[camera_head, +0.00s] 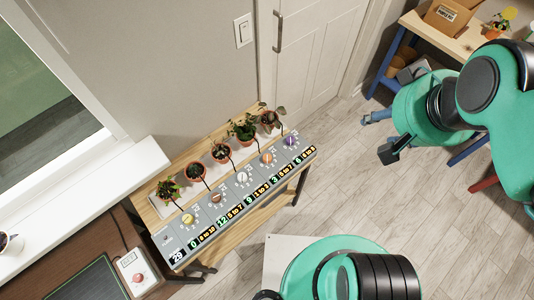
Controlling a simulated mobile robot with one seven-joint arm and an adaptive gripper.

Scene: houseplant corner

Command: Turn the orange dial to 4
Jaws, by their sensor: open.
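The orange dial (267,158) is on a grey control panel (168,237) along the front of a wooden plant bench, between a white dial (241,177) and a purple dial (291,140). The number display (275,180) below the orange dial appears to read 3. The dial's pointer is too small to make out. My gripper (388,154) is dark and open, with nothing visible in it. It is over the floor to the right of the panel, well apart from the dial.
Several potted plants (220,152) stand behind the dials. A yellow dial (188,218) and a brownish dial (216,197) are farther left. A brown table (88,252) with a red button (138,278) is at lower left. A shelf (437,36) stands upper right. Floor right of the bench is clear.

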